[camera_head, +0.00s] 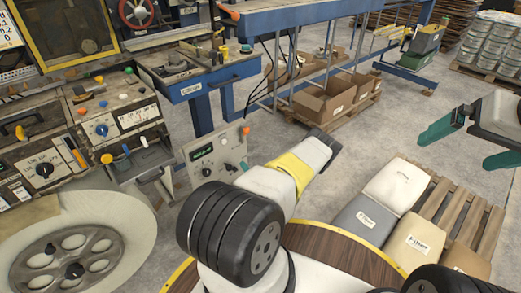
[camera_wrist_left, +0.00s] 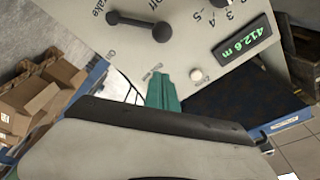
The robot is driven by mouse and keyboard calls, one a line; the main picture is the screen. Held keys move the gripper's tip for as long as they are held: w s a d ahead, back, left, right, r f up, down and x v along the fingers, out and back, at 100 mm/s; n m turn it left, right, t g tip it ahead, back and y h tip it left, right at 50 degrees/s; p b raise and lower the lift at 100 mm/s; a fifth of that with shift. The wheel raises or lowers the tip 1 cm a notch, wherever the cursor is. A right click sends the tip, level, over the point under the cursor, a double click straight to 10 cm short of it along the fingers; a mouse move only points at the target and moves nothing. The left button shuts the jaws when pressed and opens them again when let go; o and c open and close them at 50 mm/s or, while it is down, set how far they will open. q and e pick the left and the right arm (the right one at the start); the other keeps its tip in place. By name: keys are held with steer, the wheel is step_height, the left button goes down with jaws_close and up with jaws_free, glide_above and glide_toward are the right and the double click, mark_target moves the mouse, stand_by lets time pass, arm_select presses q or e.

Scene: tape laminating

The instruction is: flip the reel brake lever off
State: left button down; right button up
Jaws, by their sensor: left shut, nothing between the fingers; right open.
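The reel brake lever (camera_wrist_left: 138,25) is a dark bar with rounded ends on a pale panel (camera_wrist_left: 215,40), at the top of the left wrist view. Its labels are partly cut off. The same panel (camera_head: 203,142) shows in the head view left of my left arm; the lever is too small to make out surely there. My left gripper (camera_wrist_left: 163,76) has its green fingers shut and empty, below the lever and apart from it in the wrist picture. Its fingers are hidden in the head view. My right gripper (camera_head: 453,151) is open and empty at the right.
The panel also has a green-lit display (camera_wrist_left: 245,46) and a pale button (camera_wrist_left: 196,74). A large pale reel (camera_head: 120,225) stands at the left, below a control console (camera_head: 85,130). A blue bench (camera_head: 200,88) and cardboard boxes (camera_head: 325,103) lie behind. Sacks (camera_head: 365,219) rest on a pallet.

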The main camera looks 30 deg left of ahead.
arm_select(q)
steer(key=v, duration=0.7)
steer(key=shift+d, duration=0.4)
steer(key=shift+w, duration=0.1)
